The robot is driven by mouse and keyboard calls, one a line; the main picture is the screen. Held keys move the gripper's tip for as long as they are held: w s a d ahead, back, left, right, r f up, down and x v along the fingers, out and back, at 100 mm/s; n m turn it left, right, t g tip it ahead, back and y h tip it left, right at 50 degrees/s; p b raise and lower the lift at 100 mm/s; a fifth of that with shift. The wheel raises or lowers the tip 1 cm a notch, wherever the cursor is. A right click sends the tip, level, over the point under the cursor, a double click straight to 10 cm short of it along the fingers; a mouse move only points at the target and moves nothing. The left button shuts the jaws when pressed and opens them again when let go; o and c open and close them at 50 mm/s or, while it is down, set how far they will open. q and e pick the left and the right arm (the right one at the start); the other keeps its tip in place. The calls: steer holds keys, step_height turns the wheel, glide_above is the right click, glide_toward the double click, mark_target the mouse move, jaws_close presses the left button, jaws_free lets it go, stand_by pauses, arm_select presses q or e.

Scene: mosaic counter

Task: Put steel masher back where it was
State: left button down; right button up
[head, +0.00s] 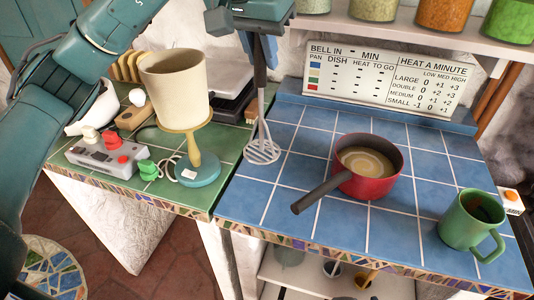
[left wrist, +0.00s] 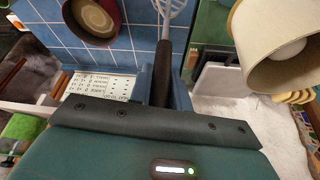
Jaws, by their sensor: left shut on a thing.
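The steel masher (head: 262,148) hangs upright with its slotted head down, over the line between the green and blue counter tiles. I cannot tell whether its head touches the tiles. My left gripper (head: 260,32) is at the top of the head view, shut on the masher's dark handle. In the left wrist view the dark handle of the masher (left wrist: 162,75) sits between the fingers of the left gripper (left wrist: 162,90), with its steel head at the top edge. My right gripper is not in view.
A red saucepan (head: 370,184) stands on the blue counter (head: 285,195), a green mug (head: 462,222) at its right. A sign (head: 385,78) and jar shelf are behind.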

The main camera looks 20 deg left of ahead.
mark_target(260, 102)
arm_select(q)
steer(key=f, duration=0.4)
steer(key=shift+s+f, duration=0.15)
steer(key=shift+s, duration=0.2)
steer(key=shift+f, duration=0.35)
step_height(260, 102, down, 3)
steer(key=shift+f, duration=0.2)
steer(key=shift+f+p, duration=0.3)
steer(key=shift+f, duration=0.05)
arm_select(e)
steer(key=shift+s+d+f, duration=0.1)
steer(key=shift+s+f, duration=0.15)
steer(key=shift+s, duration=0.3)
